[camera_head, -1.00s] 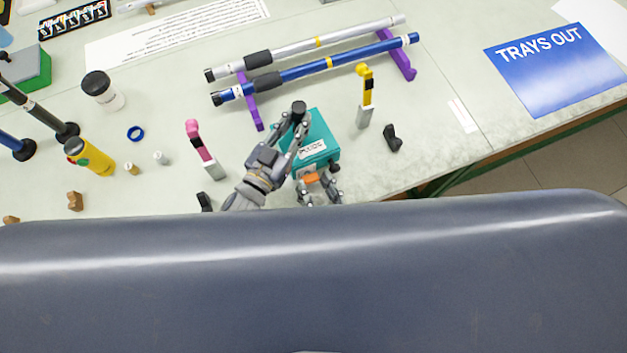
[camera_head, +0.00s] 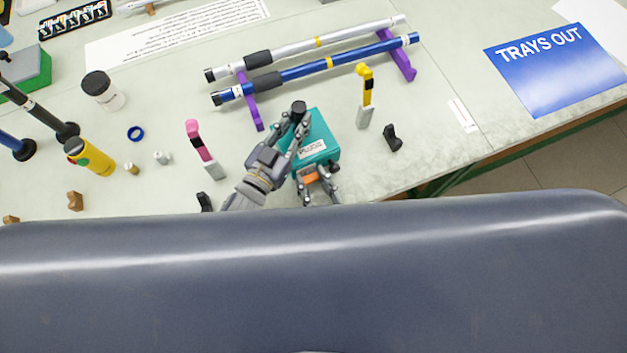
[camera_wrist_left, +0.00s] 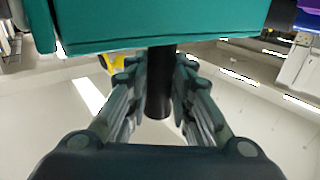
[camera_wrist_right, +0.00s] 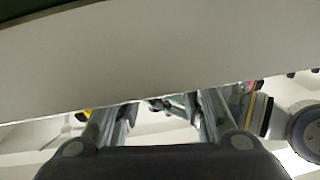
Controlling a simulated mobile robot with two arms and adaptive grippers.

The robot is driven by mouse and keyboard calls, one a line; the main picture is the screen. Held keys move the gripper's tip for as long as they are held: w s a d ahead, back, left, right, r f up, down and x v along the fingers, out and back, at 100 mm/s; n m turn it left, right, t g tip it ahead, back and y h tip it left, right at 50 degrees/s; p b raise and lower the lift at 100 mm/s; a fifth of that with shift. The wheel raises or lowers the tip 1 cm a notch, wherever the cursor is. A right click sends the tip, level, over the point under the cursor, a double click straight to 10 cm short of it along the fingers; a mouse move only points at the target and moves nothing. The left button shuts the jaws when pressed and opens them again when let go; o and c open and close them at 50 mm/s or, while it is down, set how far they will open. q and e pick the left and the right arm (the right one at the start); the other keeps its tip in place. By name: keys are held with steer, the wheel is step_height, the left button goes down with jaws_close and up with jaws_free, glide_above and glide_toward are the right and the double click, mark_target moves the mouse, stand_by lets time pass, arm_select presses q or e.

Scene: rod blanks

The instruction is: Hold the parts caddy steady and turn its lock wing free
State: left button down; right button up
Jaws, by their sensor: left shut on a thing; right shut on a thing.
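The parts caddy is a teal box (camera_head: 322,136) with a white label, near the front edge of the bench. My left gripper (camera_head: 299,117) is shut on its dark upright handle (camera_head: 299,106). In the left wrist view the handle (camera_wrist_left: 160,85) is a black post between the fingers, under the teal body (camera_wrist_left: 160,22). My right gripper (camera_head: 317,182) is at the caddy's front side, shut on what appears to be the orange lock wing (camera_head: 311,177). The fingers partly cover the wing, so its exact angle is unclear. The right wrist view does not show the wing clearly.
A pink-topped holder (camera_head: 200,145) stands left of the caddy and a yellow-topped one (camera_head: 366,95) right of it. A black block (camera_head: 392,138) is farther right. Silver (camera_head: 320,42) and blue rods (camera_head: 300,72) lie behind on purple supports. Clear bench lies at the right.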

steer(key=shift+n, duration=0.7)
steer(key=o, duration=0.8)
steer(key=v, duration=1.2)
